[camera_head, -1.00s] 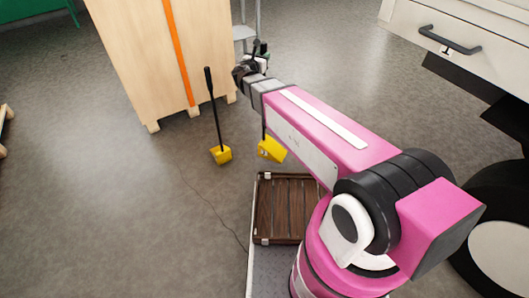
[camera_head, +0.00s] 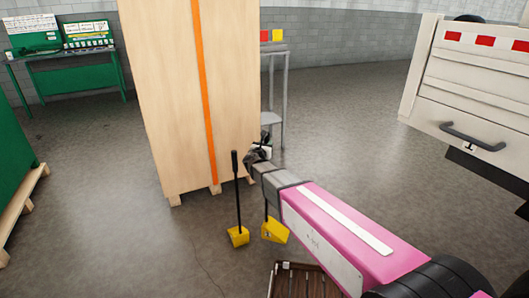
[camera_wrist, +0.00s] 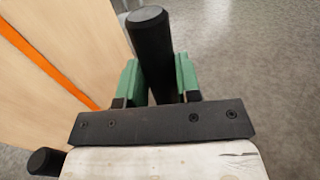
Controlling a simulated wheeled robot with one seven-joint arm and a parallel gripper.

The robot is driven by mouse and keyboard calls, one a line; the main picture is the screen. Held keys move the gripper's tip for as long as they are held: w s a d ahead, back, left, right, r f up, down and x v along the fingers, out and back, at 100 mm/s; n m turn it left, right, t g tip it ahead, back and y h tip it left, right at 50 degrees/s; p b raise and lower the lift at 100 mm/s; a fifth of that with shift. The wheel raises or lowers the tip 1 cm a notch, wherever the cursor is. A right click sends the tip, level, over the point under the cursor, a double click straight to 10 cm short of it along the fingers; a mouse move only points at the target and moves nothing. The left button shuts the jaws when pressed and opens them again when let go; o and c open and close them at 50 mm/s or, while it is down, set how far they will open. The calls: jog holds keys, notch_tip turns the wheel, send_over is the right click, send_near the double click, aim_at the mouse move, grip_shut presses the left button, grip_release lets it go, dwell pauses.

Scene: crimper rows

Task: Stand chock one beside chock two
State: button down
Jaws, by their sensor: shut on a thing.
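Two yellow chocks with long black handles are in the head view. One chock (camera_head: 238,236) stands upright on the floor with its handle free. The other chock (camera_head: 275,230) is just right of it, with a narrow gap between the yellow blocks. My gripper (camera_head: 261,152) is shut on this right chock's handle, which my arm partly hides. In the wrist view the black handle (camera_wrist: 152,45) sits between the green fingers of my gripper (camera_wrist: 157,75). The standing chock's handle top (camera_wrist: 46,161) shows at lower left. I cannot read any chock number, nor tell whether the held chock touches the floor.
A tall wooden crate (camera_head: 165,90) with an orange strap stands close behind the chocks. A grey stand (camera_head: 284,95) is behind my gripper. A white truck body (camera_head: 470,90) is at right, a green workbench (camera_head: 75,75) at back left. Floor left of the chocks is clear.

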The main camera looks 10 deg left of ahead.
jog(key=w+d+f, duration=0.4)
jog(key=w+f, duration=0.2)
jog(key=f, duration=0.3)
jog(key=shift+w+d, duration=0.3)
jog(key=shift+w, duration=0.1)
jog(key=c, duration=0.8)
grip_release()
jog(key=shift+f, duration=0.1)
